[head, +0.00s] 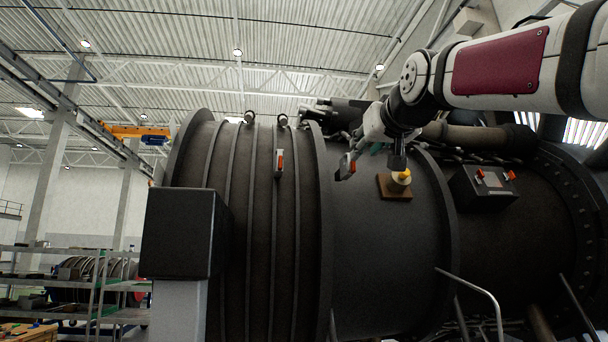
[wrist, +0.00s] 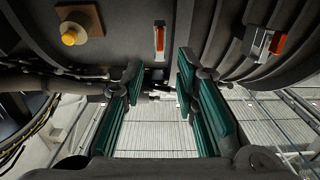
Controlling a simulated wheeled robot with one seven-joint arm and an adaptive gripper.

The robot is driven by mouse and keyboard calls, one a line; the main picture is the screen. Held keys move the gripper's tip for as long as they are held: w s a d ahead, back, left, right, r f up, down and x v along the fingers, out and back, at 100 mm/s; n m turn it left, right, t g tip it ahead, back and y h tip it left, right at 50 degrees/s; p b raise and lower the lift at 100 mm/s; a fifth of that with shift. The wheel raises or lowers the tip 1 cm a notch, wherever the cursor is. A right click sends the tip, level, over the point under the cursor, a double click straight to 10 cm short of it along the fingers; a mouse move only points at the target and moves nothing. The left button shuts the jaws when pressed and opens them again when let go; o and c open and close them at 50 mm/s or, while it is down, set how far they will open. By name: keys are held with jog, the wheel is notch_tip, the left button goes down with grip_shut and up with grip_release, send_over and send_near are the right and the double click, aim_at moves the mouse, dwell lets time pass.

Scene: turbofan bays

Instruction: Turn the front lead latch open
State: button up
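My gripper (head: 374,152) is raised beside the upper side of the dark engine casing (head: 380,260). In the wrist view its two teal fingers (wrist: 158,85) are apart with nothing between them. A grey latch with an orange-red handle (wrist: 159,40) lies on the casing beyond the gap. In the head view this latch (head: 350,165) seems to be just by the left finger; contact cannot be told. Another red-and-grey latch (head: 279,163) is farther left on the ribbed section and appears at right in the wrist view (wrist: 270,43). I cannot tell which is the front lead latch.
A yellow knob on a brown plate (head: 401,178) sits right below my gripper. A dark box with orange-red latches (head: 483,187) is farther right. A black box on a grey post (head: 182,232) stands at the left front. Pipes run along the casing top.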

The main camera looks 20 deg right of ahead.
jog(key=w+d+p, duration=0.1)
jog(key=w, duration=0.6)
jog(key=shift+w+d, duration=0.3)
jog(key=shift+w, duration=0.1)
grip_shut()
